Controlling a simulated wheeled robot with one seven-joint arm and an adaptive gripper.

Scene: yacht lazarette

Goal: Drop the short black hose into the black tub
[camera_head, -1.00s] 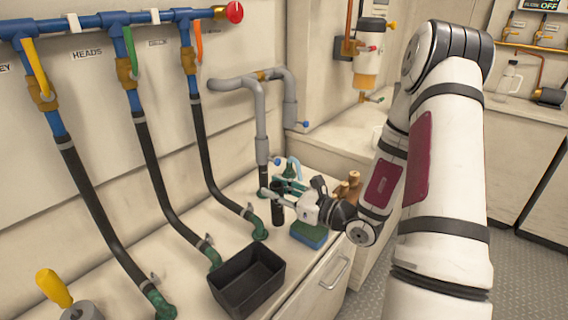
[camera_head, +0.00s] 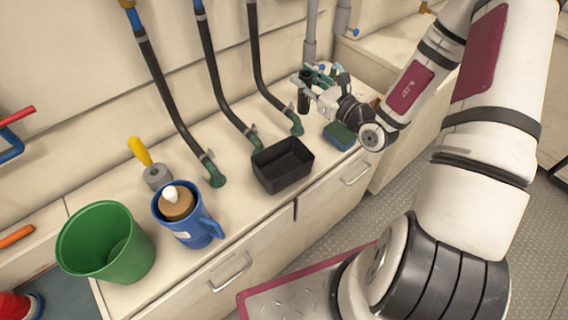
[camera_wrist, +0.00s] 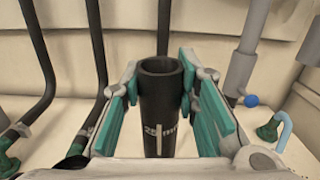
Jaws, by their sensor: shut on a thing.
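The short black hose (camera_wrist: 160,112) stands upright between the green finger pads of my gripper (camera_wrist: 160,100) in the wrist view. Its open top end and pale markings face me. In the head view the hose (camera_head: 303,98) hangs from my gripper (camera_head: 308,86), behind and a little right of the black tub (camera_head: 292,184). The tub is an open rectangular box on the counter, and its visible inside looks empty. My gripper is shut on the hose.
A blue-and-green sponge (camera_head: 340,135) lies right of the tub. Fixed black hoses (camera_head: 170,100) run down to green fittings behind it. A blue jug (camera_head: 190,230), a green bucket (camera_head: 105,242) and a yellow-handled tool (camera_head: 142,155) stand to the left.

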